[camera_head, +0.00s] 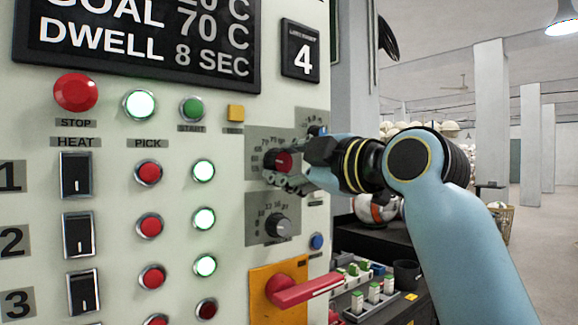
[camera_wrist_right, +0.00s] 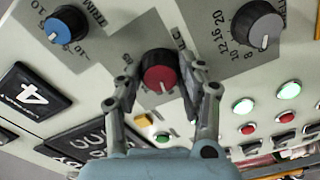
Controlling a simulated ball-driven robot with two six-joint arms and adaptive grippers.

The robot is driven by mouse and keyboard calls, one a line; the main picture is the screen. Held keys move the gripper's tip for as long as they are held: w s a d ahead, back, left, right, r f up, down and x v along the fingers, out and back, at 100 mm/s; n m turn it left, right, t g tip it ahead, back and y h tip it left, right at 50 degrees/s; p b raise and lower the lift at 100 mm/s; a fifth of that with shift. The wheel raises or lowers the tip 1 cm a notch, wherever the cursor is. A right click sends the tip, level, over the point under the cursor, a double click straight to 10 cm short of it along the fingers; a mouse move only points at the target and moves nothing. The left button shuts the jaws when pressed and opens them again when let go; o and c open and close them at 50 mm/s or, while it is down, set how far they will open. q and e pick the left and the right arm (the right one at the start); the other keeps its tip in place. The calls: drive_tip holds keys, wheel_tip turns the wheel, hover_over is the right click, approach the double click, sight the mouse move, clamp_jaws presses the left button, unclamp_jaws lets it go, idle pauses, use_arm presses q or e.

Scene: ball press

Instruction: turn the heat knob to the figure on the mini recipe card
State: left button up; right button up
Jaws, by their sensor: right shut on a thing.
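The red heat knob (camera_head: 283,161) sits on a grey dial plate on the panel's right side. It shows from close up in the right wrist view (camera_wrist_right: 160,70). My right gripper (camera_head: 289,166) reaches in from the right and is shut on it, with one finger on each side in the wrist view (camera_wrist_right: 161,76). A pale mark shows on the knob's face there, but the figure it meets is too small to tell. A black board (camera_head: 140,82) at the top reads GOAL 70 C and DWELL 8 SEC. No small recipe card can be made out. My left gripper is not in view.
A grey knob (camera_head: 278,226) sits below, and a blue knob (camera_wrist_right: 64,24) is on a neighbouring dial. A red lever (camera_head: 305,291) on an orange plate juts out lower down. Lit buttons and black switches fill the panel's left. A black bench with small parts stands right.

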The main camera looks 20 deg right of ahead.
drive_tip(key=shift+n, duration=0.3)
drive_tip(key=o, duration=1.1)
drive_tip(key=shift+o, duration=0.2)
drive_tip(key=v, duration=0.7)
drive_tip(key=shift+s, duration=0.2)
drive_tip(key=shift+d, duration=0.1)
